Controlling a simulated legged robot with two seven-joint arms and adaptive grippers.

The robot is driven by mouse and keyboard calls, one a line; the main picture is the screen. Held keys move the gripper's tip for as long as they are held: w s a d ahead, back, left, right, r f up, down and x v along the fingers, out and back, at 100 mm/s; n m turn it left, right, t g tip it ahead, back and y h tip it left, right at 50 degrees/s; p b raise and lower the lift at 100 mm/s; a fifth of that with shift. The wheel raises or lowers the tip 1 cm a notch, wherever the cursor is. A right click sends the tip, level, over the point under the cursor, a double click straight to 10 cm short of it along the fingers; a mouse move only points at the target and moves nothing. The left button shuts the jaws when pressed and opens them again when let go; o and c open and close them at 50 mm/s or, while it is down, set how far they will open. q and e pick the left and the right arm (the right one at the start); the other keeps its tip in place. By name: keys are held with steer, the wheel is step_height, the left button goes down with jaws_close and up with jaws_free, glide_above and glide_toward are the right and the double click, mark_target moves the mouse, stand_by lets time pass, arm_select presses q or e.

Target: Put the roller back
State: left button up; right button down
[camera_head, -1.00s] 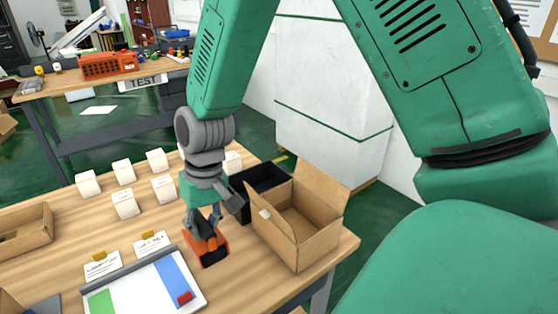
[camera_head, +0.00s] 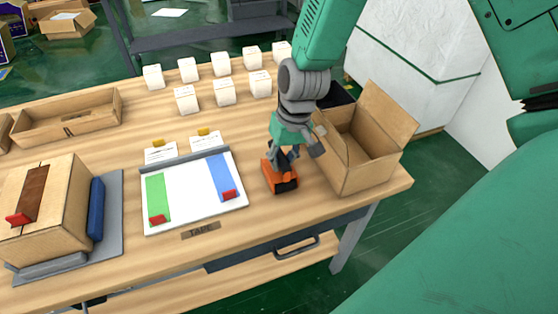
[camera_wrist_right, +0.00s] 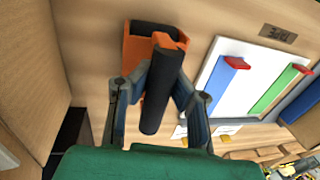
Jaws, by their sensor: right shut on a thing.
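The roller is orange and black. My right gripper (camera_head: 284,160) points down at it, just left of the open cardboard box on the right part of the table. In the right wrist view the fingers (camera_wrist_right: 157,98) are shut on the roller's black handle (camera_wrist_right: 158,85). The orange part (camera_head: 282,182) is below the gripper, on or just above the tabletop; the exact contact is hidden. It also shows in the wrist view (camera_wrist_right: 137,48) beside a dark cylinder. My left gripper is not in view.
The open cardboard box (camera_head: 345,160) stands close right of the gripper. A white board (camera_head: 193,200) with green and blue strips lies left of it. Several white boxes (camera_head: 224,92) stand behind. A wooden tray (camera_head: 68,117) and a taped carton (camera_head: 35,225) are further left.

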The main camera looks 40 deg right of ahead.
steer(key=shift+d, duration=0.4)
steer(key=shift+s+d+f, duration=0.1)
steer(key=shift+d+f, duration=0.05)
steer(key=shift+d, duration=0.15)
steer(key=shift+s+a+f, duration=0.1)
steer(key=shift+a+f, duration=0.1)
steer(key=shift+a, duration=0.3)
steer(key=shift+s+a+f, duration=0.1)
steer(key=shift+a+f, duration=0.1)
steer(key=shift+a, duration=0.3)
steer(key=c, duration=1.7)
jaws_free()
steer(key=shift+w+d, duration=0.1)
steer(key=shift+d, duration=0.1)
steer(key=shift+c, duration=0.2)
steer(key=shift+o, duration=0.9)
steer(key=shift+w+d+f, duration=0.15)
steer(key=shift+d, duration=0.45)
steer(key=shift+a+r, duration=0.4)
steer(key=shift+a, duration=0.1)
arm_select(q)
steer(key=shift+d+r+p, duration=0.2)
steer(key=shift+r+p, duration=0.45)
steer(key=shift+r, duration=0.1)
arm_select(e)
step_height(320, 180, up, 13)
steer(key=d, duration=0.2)
steer(key=shift+s+f, duration=0.2)
